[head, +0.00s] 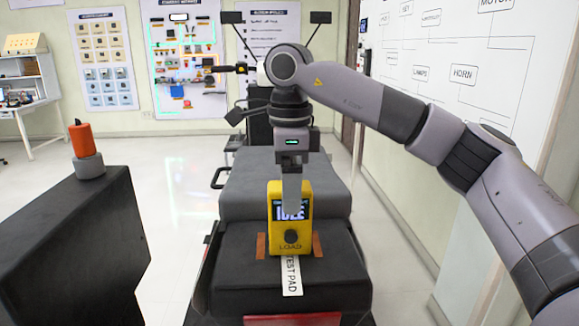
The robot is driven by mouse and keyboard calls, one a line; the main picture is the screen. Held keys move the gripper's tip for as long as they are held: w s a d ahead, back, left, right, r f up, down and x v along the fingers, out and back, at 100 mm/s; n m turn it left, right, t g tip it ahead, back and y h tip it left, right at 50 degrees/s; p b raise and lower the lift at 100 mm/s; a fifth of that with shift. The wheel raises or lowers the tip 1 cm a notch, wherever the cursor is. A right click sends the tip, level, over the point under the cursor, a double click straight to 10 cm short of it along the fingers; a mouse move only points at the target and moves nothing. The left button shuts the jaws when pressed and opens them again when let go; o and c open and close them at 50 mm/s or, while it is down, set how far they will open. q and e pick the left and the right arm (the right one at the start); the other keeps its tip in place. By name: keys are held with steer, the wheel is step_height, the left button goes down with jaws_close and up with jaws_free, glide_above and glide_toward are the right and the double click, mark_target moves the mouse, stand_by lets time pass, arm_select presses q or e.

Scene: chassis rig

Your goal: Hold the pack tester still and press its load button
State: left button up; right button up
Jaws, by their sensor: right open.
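The yellow pack tester (276,238) stands upright on the dark chassis seat, with a lit screen reading what looks like "IDLE". Its round black load button (291,237) sits on the front, above the word LOAD. My right gripper (292,205) comes down from above, its fingers pointing down in front of the screen and ending just above the button. The fingers overlap the tester in this view, so I cannot tell whether they touch it. My left gripper is not in view.
A white "TEST PAD" strip (291,276) and brown patches (318,246) lie around the tester's foot. An orange-topped item (81,139) stands on a dark block (75,240) at left. A whiteboard (465,75) stands at right. Floor between block and chassis is clear.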

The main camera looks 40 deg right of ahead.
mark_target(291, 236)
steer(key=shift+f, duration=1.2)
steer(key=c, duration=1.2)
steer(key=shift+c, duration=0.2)
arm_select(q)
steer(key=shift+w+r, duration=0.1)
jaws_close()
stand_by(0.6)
